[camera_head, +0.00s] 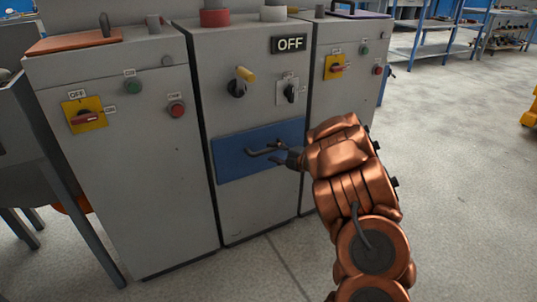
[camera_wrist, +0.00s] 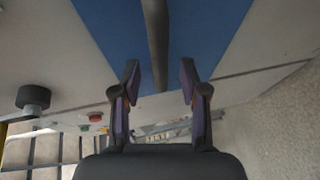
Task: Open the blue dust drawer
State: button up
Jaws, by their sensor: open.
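The blue dust drawer (camera_head: 232,160) is a flat blue front low on the middle grey cabinet, and it looks flush with it. Its dark bar handle (camera_head: 262,150) stands out from the upper part. My gripper (camera_head: 284,160) is at the drawer's right part, by the right end of the handle. In the wrist view the blue drawer front (camera_wrist: 213,35) fills the top middle. The handle (camera_wrist: 157,45) runs down toward the space between the two open fingers (camera_wrist: 160,85). I cannot tell whether either finger touches it.
Similar cabinets stand on the left (camera_head: 130,170) and right (camera_head: 345,95). Open concrete floor (camera_head: 460,150) lies to the right.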

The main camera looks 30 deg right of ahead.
jog(key=shift+x, duration=1.45)
grip_shut()
